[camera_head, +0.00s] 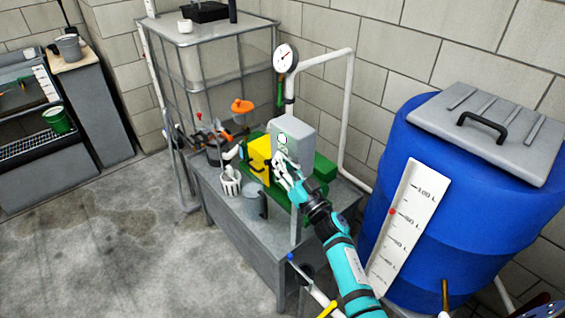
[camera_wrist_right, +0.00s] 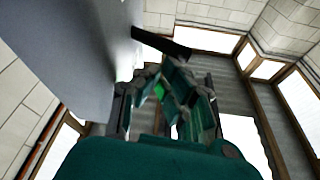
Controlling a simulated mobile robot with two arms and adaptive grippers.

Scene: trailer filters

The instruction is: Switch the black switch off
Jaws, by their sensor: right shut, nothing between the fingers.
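A grey control box (camera_head: 294,134) stands on the metal bench, with a small round green-and-white mark on its front. My right gripper (camera_head: 283,168) is at the lower front of this box, shut and empty. In the right wrist view the grey box (camera_wrist_right: 75,45) fills the upper left, and a black lever (camera_wrist_right: 160,42), which looks like the black switch, sticks out from its side. The right gripper (camera_wrist_right: 160,92) is close to the box there, just below the lever; I cannot tell whether they touch. In the head view the switch cannot be made out.
A white pipe with a gauge (camera_head: 285,58) rises behind the box. A blue barrel (camera_head: 470,205) stands at right. The floor (camera_head: 130,240) at left is clear.

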